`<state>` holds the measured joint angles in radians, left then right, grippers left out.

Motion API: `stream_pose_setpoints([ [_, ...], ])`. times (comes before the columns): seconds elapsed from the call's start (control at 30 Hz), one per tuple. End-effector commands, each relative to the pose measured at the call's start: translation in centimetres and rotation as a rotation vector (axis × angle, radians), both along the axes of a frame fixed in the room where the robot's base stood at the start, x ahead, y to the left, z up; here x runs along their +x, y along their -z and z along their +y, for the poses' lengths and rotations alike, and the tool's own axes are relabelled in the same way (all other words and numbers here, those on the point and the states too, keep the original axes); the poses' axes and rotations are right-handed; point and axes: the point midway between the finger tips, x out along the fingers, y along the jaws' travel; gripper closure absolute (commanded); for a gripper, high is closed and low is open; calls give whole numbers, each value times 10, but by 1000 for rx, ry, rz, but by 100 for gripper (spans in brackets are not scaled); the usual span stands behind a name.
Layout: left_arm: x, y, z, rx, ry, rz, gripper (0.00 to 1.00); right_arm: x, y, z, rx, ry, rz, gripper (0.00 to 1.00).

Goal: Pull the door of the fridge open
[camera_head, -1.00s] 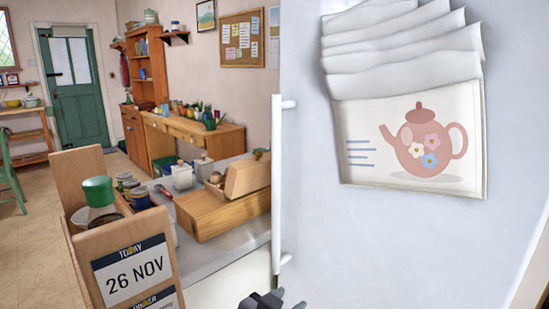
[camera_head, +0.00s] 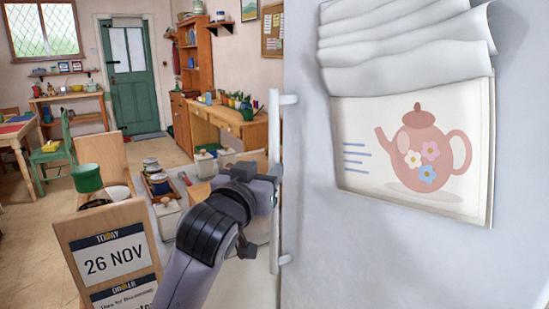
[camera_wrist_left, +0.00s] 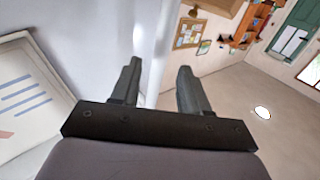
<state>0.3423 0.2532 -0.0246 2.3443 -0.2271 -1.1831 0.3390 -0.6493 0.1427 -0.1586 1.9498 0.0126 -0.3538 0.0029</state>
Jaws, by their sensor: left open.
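The fridge door (camera_head: 390,245) is a large pale grey-white panel filling the right of the head view, and it looks shut. Its long white upright handle (camera_head: 274,130) runs along the left edge on short brackets. My left gripper (camera_head: 275,172) is at the middle of the handle, its fingertips partly hidden there. In the left wrist view the two dark fingers (camera_wrist_left: 159,66) are apart, and the white handle (camera_wrist_left: 163,45) shows between them. I cannot tell whether either finger touches it. My right gripper is not in view.
A teapot picture (camera_head: 415,150) hangs on the door. Open floor lies farther left.

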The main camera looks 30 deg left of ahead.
Motion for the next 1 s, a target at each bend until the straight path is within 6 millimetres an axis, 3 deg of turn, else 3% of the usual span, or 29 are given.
stream_pose_setpoints([
  [0.6, 62, -1, 18, 0, -1, 1, 55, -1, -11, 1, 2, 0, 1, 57],
  [1.0, 68, 0, 20, 0, 0, 0, 55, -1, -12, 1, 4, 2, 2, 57],
])
